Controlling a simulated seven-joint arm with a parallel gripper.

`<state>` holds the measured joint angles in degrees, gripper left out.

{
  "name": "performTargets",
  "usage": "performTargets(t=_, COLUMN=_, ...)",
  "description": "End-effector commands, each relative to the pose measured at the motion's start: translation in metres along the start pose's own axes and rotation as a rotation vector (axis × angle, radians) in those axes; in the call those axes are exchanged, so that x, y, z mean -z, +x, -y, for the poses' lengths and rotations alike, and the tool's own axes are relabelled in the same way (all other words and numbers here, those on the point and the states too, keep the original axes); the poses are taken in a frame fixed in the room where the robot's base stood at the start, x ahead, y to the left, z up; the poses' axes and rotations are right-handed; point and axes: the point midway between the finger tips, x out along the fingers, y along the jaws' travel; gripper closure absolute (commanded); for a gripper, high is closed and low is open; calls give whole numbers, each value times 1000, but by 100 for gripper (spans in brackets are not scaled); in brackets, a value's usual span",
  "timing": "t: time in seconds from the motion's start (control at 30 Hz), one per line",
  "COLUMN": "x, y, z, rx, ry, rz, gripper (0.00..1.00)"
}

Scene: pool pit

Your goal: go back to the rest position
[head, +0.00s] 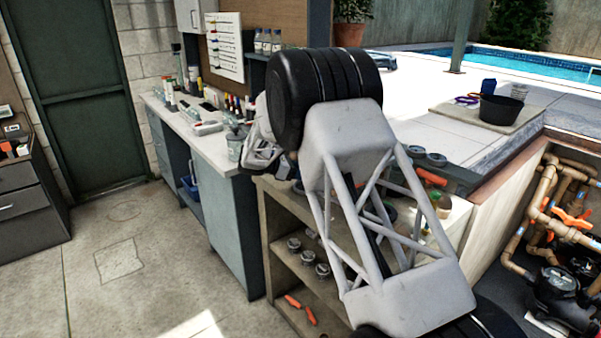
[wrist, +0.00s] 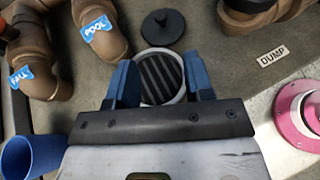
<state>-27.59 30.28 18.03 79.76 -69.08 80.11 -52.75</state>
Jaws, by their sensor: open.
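My gripper (wrist: 160,82) is open in the wrist view, with its two blue fingers apart. A round white-rimmed piece with a dark striped inside (wrist: 155,57) shows between and beyond the fingers. I cannot tell how far below them it lies, and nothing is visibly gripped. In the head view my arm reaches over the shelf unit beside the long counter.
Near the gripper are a black knobbed lid (wrist: 162,28), brown pipe elbows (wrist: 105,40), a blue cup (wrist: 35,155) and a pink flange (wrist: 298,112). The counter (head: 203,145) holds bottles and tools. A black bowl (head: 500,108) stands at right. The floor (head: 150,270) at left is clear.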

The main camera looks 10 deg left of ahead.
Motion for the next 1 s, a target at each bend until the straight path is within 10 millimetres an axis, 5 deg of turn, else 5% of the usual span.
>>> performTargets(t=0.47, x=-13, y=2, z=8, rx=8, ry=25, rz=-16, gripper=52)
performTargets(t=1.0, x=-110, y=13, z=92, rx=86, ry=262, rz=-177, gripper=52)
